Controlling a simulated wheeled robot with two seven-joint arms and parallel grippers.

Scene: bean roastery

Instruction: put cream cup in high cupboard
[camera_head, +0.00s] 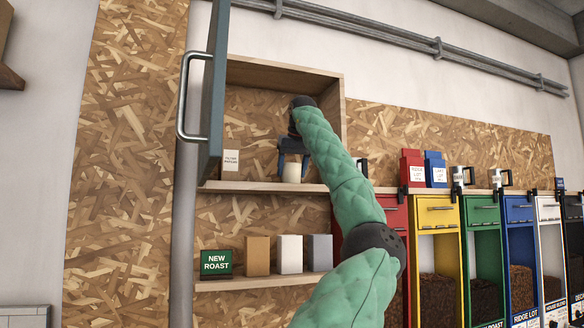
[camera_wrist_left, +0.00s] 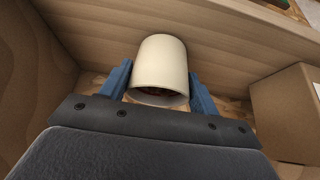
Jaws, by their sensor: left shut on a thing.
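The cream cup (camera_head: 292,173) is inside the open high cupboard (camera_head: 272,188), low over its floor board. I cannot tell whether its base touches the board. My left gripper (camera_head: 293,160) reaches into the cupboard and is shut on the cup, with a blue finger on each side. In the left wrist view the cream cup (camera_wrist_left: 160,66) sits between the two fingers of the left gripper (camera_wrist_left: 160,90), close to a wooden board. My right gripper is not in view.
The cupboard door (camera_head: 213,100) stands open at the left. A small labelled box (camera_head: 231,160) stands inside, left of the cup. Below, a shelf (camera_head: 262,283) holds a green sign and several bags. Coloured bean dispensers (camera_head: 435,215) line the right.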

